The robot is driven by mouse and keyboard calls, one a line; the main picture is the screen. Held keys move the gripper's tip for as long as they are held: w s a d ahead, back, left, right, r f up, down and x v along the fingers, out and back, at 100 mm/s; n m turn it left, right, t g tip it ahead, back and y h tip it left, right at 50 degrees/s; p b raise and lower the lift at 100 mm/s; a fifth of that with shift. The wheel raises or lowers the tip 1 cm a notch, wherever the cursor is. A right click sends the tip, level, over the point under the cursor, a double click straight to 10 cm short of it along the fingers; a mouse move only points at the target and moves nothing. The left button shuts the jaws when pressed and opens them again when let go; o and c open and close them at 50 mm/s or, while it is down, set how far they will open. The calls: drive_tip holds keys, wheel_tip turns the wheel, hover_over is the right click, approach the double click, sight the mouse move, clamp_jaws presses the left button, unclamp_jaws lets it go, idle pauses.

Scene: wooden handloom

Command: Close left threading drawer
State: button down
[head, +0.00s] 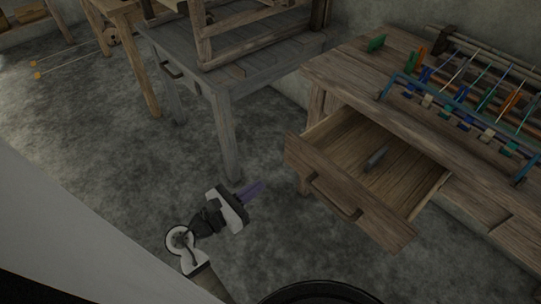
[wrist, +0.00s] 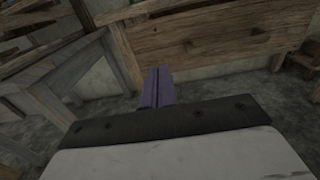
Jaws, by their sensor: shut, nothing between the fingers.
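The left threading drawer (head: 353,193) of the brown wooden table is pulled well out in the head view. Its front panel has a dark bar handle, and a small dark tool (head: 376,158) lies inside it. My gripper (head: 256,188) is shut and empty, with its purple fingers pressed together. It is to the left of the drawer front, apart from it, over the floor. In the wrist view the shut fingers (wrist: 158,86) point toward a brown wooden panel (wrist: 195,42), which looks like the drawer front; a gap shows between them.
The brown table (head: 408,110) carries a blue rack with colored threads and spools. A grey table (head: 237,75) with a wooden frame on it stands to the left, its near leg close to my gripper. The concrete floor (head: 120,160) is clear in front.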

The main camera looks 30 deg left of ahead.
sight(302, 155)
drive_tip(key=x, duration=1.3)
drive_tip(key=shift+w, duration=0.25)
drive_tip(key=shift+p, duration=0.3)
drive_tip(key=shift+w+d+r+p, duration=0.15)
drive_tip(key=shift+w+d+p, duration=0.15)
drive_tip(key=shift+w, duration=0.15)
drive_tip(key=p+x, duration=0.4)
drive_tip(key=x, duration=1.9)
drive_tip(key=shift+w+d+f+p, duration=0.1)
drive_tip(key=shift+w+f+p, duration=0.15)
drive_tip(key=shift+w+p, duration=0.05)
drive_tip(key=shift+w+r, duration=0.25)
drive_tip(key=shift+r, duration=0.05)
drive_tip(key=shift+d, duration=0.15)
